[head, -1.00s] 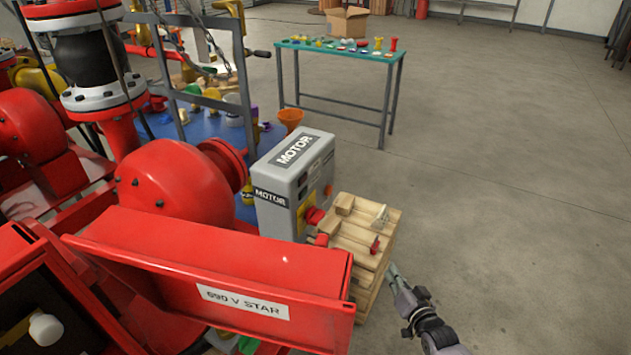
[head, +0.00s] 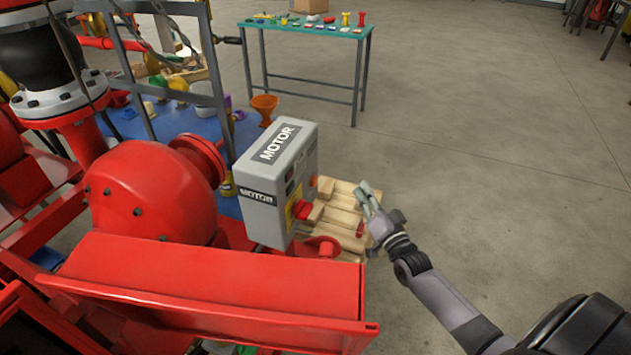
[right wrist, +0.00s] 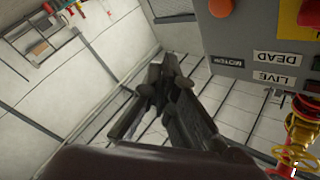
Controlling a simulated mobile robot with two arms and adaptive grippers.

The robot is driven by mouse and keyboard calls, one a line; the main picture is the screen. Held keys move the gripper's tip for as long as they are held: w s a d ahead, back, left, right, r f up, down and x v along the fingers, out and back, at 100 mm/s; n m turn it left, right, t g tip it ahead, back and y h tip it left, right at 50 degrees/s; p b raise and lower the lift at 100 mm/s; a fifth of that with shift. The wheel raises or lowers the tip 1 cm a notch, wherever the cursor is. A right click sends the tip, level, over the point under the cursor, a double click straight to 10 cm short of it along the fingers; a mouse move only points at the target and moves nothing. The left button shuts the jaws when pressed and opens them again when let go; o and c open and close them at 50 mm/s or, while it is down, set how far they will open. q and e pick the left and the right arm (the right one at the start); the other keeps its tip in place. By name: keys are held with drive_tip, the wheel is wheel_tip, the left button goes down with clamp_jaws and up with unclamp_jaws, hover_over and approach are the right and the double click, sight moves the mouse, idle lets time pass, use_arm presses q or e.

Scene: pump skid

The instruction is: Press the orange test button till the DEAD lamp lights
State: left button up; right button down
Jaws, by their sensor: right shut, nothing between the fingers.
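The grey MOTOR box (head: 262,190) stands at the middle of the head view. The orange button (head: 313,181) is on its right-hand face; it shows large at the top of the right wrist view (right wrist: 221,8). There the box face is upside down, with the DEAD label (right wrist: 278,58) and LIVE label (right wrist: 274,80) readable. The lamps by the labels are at the picture edge, and I cannot tell if either is lit. My right gripper (head: 368,194) is shut and empty, to the right of the button and apart from it. My left gripper is out of view.
A red rotary handle (head: 303,209) on a yellow plate sits below the button. Wooden crating (head: 340,215) lies beside the box under my right gripper. A red panel (head: 210,290) fills the front. A green-topped table (head: 305,27) stands behind; the floor at right is clear.

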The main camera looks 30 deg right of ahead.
approach(317, 167)
drive_tip(key=shift+w+d+r+b, duration=0.15)
drive_tip(key=shift+w+d+b, duration=0.15)
drive_tip(key=shift+w, duration=0.3)
drive_tip(key=shift+w+d+r+b, duration=0.2)
drive_tip(key=shift+w+d, duration=0.15)
drive_tip(key=shift+w, duration=0.25)
idle(0.7)
drive_tip(key=shift+w+a, duration=0.25)
drive_tip(key=shift+w, duration=0.1)
drive_tip(key=shift+w+a, duration=0.3)
drive_tip(key=shift+w, duration=0.05)
idle(0.8)
drive_tip(key=shift+s+d, duration=0.6)
drive_tip(key=shift+s, duration=0.1)
drive_tip(key=s+d+p, duration=0.1)
drive_tip(key=s+d, duration=0.2)
drive_tip(key=shift+s+d, duration=0.1)
drive_tip(key=shift+s, duration=0.3)
idle(0.3)
